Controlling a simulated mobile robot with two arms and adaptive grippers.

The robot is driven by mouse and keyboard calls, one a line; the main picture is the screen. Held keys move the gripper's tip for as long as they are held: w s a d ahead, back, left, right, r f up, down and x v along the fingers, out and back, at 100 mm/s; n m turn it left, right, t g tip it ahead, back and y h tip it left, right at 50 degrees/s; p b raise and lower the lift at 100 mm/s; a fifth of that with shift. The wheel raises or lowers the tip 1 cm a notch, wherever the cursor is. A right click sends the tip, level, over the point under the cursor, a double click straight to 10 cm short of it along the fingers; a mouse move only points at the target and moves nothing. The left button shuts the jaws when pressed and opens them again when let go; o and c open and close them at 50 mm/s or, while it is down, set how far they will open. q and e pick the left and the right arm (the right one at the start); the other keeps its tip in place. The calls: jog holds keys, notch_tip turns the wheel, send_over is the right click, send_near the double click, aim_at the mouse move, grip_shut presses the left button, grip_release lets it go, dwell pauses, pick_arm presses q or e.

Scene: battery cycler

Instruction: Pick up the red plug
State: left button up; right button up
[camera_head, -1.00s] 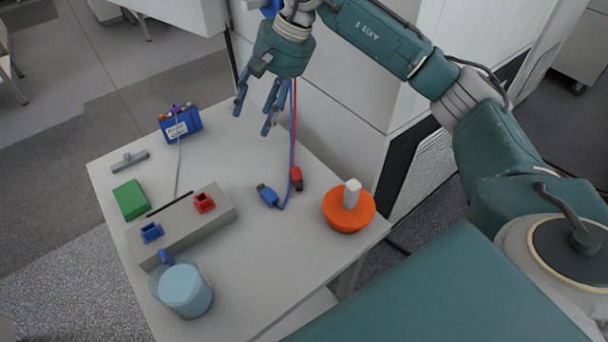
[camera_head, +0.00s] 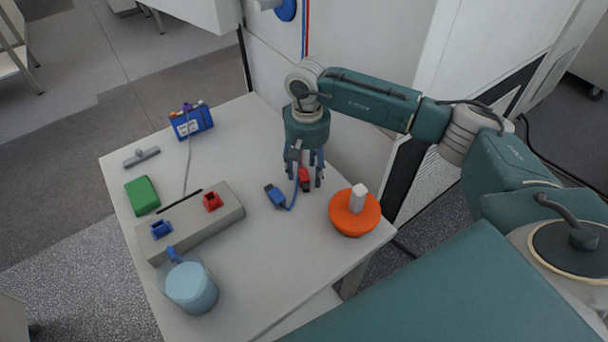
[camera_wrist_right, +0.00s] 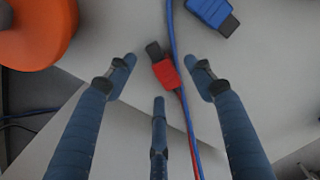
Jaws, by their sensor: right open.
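The red plug (camera_head: 304,178) lies on the small table near its right rear edge, on a red cable. My right gripper (camera_head: 305,182) is just above it, pointing down, with its fingers spread. In the right wrist view the red plug (camera_wrist_right: 165,73) shows between the open fingertips of my gripper (camera_wrist_right: 163,78), clear of all of them, with its dark tip turned to the upper left. The blue cable passes right beside the red plug. My left gripper is not in view.
The blue plug (camera_head: 274,195) lies just left of the red one. An orange round base with a white block (camera_head: 352,216) stands to the right. A grey box with red and blue sockets (camera_head: 196,223), a light blue mug (camera_head: 191,288) and a green block (camera_head: 142,195) stand to the left.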

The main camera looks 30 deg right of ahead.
jog(key=shift+f, duration=0.75)
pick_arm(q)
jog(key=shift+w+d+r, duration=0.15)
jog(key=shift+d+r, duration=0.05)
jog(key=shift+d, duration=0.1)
pick_arm(e)
jog(key=c, duration=1.3)
jog(key=shift+c, duration=0.2)
